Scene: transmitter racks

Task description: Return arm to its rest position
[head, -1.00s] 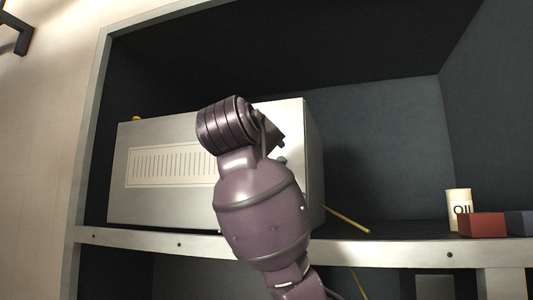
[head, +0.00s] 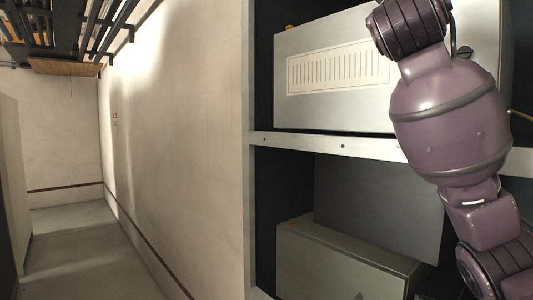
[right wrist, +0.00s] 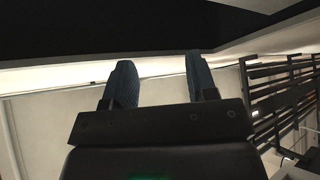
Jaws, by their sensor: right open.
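My right arm (head: 452,120), purple with ribbed joints, stands raised and bent in front of the rack at the right of the head view. Its gripper is out of the head view's sight. In the right wrist view my right gripper (right wrist: 160,72) shows two dark blue fingers well apart, with nothing between them. My left gripper is in neither current view.
A grey vented cabinet unit (head: 335,104) sits on the white-edged rack shelf (head: 300,143), partly behind my arm. A grey-green box (head: 340,268) stands below. A pale corridor wall (head: 180,110) and clear floor (head: 85,260) lie to the left. Overhead racks (head: 70,30) hang above.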

